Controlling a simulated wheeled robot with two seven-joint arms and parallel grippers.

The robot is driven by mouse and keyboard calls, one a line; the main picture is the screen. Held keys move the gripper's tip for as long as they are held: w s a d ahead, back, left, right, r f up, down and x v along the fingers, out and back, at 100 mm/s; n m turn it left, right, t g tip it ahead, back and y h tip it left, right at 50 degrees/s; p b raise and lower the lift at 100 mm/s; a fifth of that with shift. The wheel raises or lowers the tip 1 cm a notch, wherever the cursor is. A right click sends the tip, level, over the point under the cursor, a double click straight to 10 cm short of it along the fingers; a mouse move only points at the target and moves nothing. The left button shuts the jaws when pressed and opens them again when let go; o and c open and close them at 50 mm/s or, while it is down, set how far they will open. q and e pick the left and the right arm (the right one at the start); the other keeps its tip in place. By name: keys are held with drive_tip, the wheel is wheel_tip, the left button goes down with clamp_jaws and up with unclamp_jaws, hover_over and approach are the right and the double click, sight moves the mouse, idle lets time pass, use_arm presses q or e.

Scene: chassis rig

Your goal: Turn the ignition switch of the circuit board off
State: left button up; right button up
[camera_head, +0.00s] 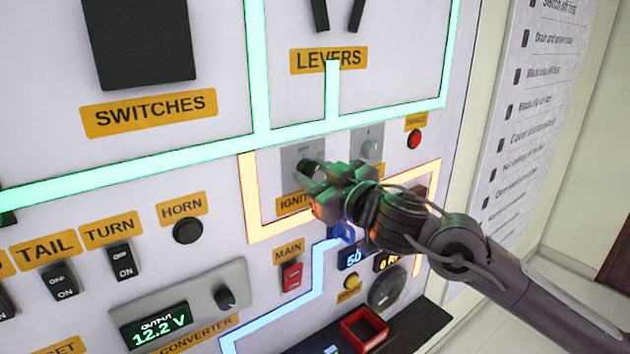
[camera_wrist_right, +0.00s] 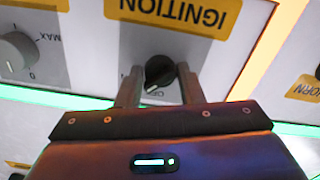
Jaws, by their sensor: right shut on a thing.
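The ignition switch is a black rotary knob on a grey plate (camera_head: 297,152), above a yellow IGNITION label (camera_head: 290,204) that my right gripper partly covers. In the right wrist view the scene appears upside down, and the knob (camera_wrist_right: 160,72) sits between the two fingers, with its pale pointer mark toward the "OFF" lettering, partly hidden. My right gripper (camera_head: 312,172) is shut on the knob; it also shows in the right wrist view (camera_wrist_right: 160,88). In the head view the gripper hides most of the knob. My left gripper is not in view.
A grey dial (camera_head: 371,149) and a red button (camera_head: 414,139) sit right of the ignition plate. The red MAIN switch (camera_head: 291,276) and black HORN button (camera_head: 188,230) lie lower left. A red tray (camera_head: 363,329) is below. Levers (camera_head: 338,12) are above.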

drive_tip(key=n+b, duration=0.2)
drive_tip(key=n, duration=0.2)
drive_tip(key=shift+f+n+b, duration=0.1)
drive_tip(key=shift+n+b, duration=0.2)
drive_tip(key=shift+b, duration=0.1)
drive_tip(key=n+b, duration=0.2)
drive_tip(key=n, duration=0.2)
drive_tip(key=shift+d+r+b, duration=0.1)
drive_tip(key=shift+r+b, duration=0.1)
drive_tip(key=shift+b, duration=0.1)
drive_tip(key=o, duration=0.9)
drive_tip(key=b+v, duration=0.2)
drive_tip(key=v, duration=0.5)
drive_tip(key=shift+s+d, duration=0.2)
drive_tip(key=shift+s, duration=0.05)
